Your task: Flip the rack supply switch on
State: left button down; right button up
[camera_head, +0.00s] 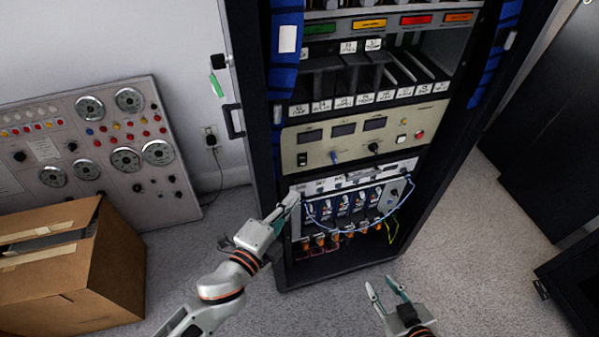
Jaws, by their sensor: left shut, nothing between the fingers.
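The open rack (258,150) stands in the middle, with a beige supply panel (350,158) across it. My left gripper (292,202) is shut and empty, just below the panel at the left end of the lower wired unit. My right gripper (380,286) is open and empty, low in front of the rack.
A lower unit (350,205) holds blue modules with looping cables. A rack door handle (233,121) sticks out on the left. A gauge panel (90,150) leans on the wall behind a cardboard box (115,265). Floor is free at right; dark cabinets (550,140) stand beyond.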

aim_at(305, 163)
pick_arm(q)
jog(key=shift+w+d+f, duration=0.2)
jog(key=shift+w+d, duration=0.1)
jog(key=shift+w, duration=1.3)
jog(key=shift+w+d+f, duration=0.15)
jog(key=shift+w+d, duration=0.15)
jog(key=shift+w, duration=1.35)
jog(key=shift+w+d+f, duration=0.2)
jog(key=shift+w+d, duration=0.1)
jog(key=shift+w, duration=1.3)
jog(key=shift+w+f+b, duration=0.15)
jog(key=shift+f+b, duration=0.1)
jog(key=shift+b, duration=0.6)
jog(key=shift+a, duration=0.1)
jog(key=shift+w+r, duration=0.1)
jog(key=shift+r, duration=0.2)
